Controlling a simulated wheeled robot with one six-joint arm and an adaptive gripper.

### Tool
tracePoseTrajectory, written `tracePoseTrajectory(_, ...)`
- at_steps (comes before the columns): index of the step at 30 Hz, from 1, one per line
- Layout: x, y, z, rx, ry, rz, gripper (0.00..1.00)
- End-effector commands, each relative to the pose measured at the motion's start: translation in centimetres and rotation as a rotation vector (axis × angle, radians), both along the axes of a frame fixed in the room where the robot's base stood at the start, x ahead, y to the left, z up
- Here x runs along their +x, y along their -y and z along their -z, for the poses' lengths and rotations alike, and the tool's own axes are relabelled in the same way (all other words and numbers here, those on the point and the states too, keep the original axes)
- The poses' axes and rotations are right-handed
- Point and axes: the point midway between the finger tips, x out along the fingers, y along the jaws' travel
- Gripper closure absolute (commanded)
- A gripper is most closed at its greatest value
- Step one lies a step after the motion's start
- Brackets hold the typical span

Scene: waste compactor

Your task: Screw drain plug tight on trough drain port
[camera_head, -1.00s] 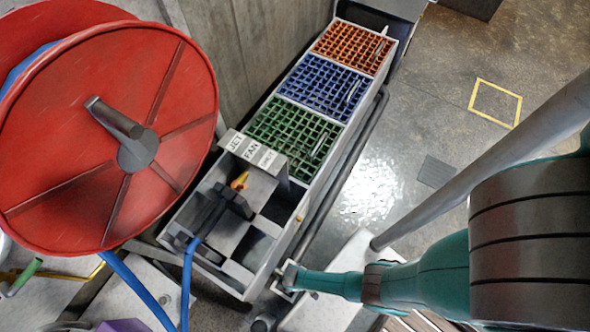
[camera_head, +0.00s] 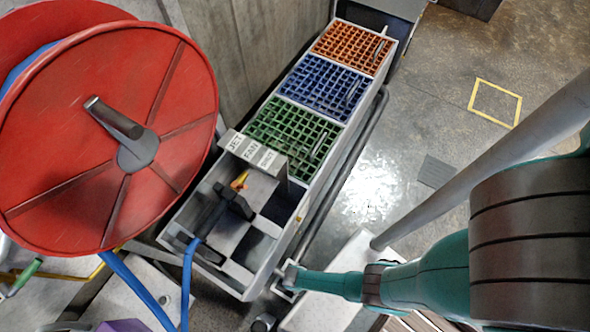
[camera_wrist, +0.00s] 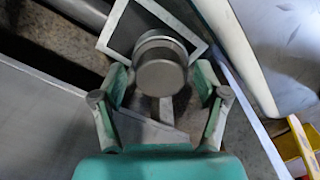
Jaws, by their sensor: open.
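In the wrist view a round grey cap (camera_wrist: 160,66), which looks like the drain plug, sits between the fingertips of my gripper (camera_wrist: 161,80). The fingers stand apart on either side of the cap, with a visible gap at each side. Behind the cap is a light square frame (camera_wrist: 196,50) with a dark inside. I cannot tell how far the cap is seated, and no port thread shows. In the head view my gripper (camera_head: 286,278) is low, beside the near end of a long grey trough-like rack (camera_head: 300,196). The cap cannot be made out there.
The rack holds orange (camera_head: 350,47), blue (camera_head: 326,87) and green (camera_head: 295,137) grid crates. A large red hose reel (camera_head: 60,150) stands at left, with a blue hose (camera_head: 187,275) running to the rack. A dark pipe (camera_head: 340,165) runs along the rack. Open floor (camera_head: 430,130) lies at right.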

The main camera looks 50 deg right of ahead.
Motion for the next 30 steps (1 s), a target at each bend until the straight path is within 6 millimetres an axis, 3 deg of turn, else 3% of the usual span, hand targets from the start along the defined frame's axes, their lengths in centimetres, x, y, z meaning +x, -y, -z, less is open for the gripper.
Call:
tracePoseTrajectory(6,-0.01,0.01,0.0,0.0,0.0,-0.202,0.26)
tracePoseTrajectory(13,-0.01,0.01,0.0,0.0,0.0,-0.301,0.26)
tracePoseTrajectory(22,-0.01,0.01,0.0,0.001,0.0,-0.618,0.26)
tracePoseTrajectory(30,-0.01,0.01,0.0,0.001,0.0,-0.691,0.26)
